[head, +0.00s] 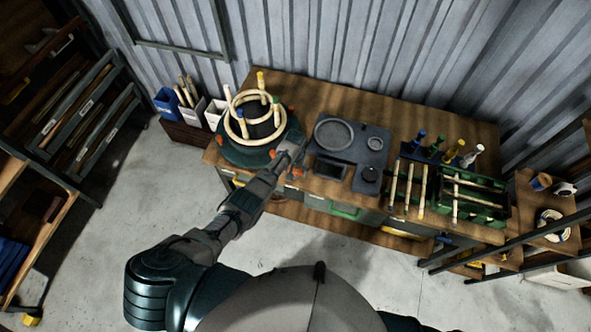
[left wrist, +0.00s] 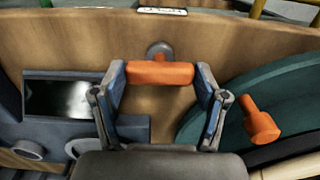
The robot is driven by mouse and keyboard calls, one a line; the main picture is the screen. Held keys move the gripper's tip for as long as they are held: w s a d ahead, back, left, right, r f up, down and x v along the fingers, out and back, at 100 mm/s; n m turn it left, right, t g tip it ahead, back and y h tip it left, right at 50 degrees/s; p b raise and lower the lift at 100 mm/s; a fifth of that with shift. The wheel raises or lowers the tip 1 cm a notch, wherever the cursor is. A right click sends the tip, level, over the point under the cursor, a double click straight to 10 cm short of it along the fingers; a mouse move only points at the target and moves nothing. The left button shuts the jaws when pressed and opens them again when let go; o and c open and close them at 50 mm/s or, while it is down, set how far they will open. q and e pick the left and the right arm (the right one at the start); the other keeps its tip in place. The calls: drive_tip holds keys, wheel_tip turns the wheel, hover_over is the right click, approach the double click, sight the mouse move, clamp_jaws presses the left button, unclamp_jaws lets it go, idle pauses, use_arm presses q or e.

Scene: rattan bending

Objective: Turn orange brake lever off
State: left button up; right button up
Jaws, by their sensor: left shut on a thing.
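The orange brake lever (left wrist: 160,73) lies crosswise in the left wrist view, on a grey round mount against the wooden bench top. My left gripper (left wrist: 160,84) has one finger at each end of the lever and is shut on it. In the head view my left gripper (head: 290,150) is at the front right side of the dark green round bending base (head: 232,155), and it largely hides the lever. My right gripper is not in view.
An orange knob (left wrist: 259,120) sticks out by the green disc, close to the gripper's right finger. Pale rattan rings (head: 236,104) stand on the base. A dark panel (head: 352,142) lies to the right, and a green rack (head: 485,200) with rods is farther right.

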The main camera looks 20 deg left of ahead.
sight(296, 170)
use_arm(q)
drive_tip(key=shift+w+r, duration=0.35)
drive_tip(key=shift+w, duration=0.05)
drive_tip(key=o, duration=1.2)
drive_tip(key=shift+c, duration=0.2)
drive_tip(key=shift+s+f, duration=0.1)
drive_tip(key=shift+f, duration=0.05)
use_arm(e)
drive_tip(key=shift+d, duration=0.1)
use_arm(q)
wheel_tip(296, 170, up, 12)
drive_tip(key=shift+d+f, duration=0.1)
drive_tip(key=shift+f, duration=0.05)
